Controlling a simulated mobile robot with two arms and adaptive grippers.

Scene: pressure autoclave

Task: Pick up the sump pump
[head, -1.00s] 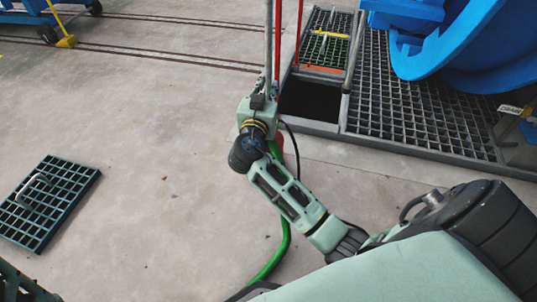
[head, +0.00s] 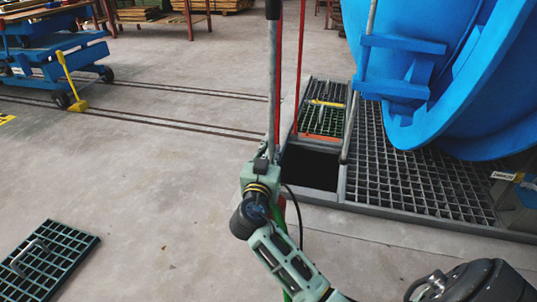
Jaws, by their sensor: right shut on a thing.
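My right gripper (head: 264,164) is near the middle of the view, seen from behind, beside the open square pit (head: 312,168). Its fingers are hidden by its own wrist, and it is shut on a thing. A small red part, seemingly of the sump pump (head: 282,204), shows just behind the wrist. The rest of the pump is hidden. A green hose (head: 282,226) and a black cable (head: 300,222) hang down behind my right arm. My left gripper is not in view.
A grey pole (head: 272,80) and red uprights (head: 301,70) stand near the pit. Grating (head: 420,170) and a large blue vessel (head: 450,70) are at right. A loose grate (head: 45,262) lies lower left. Blue carts (head: 60,55) stand behind.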

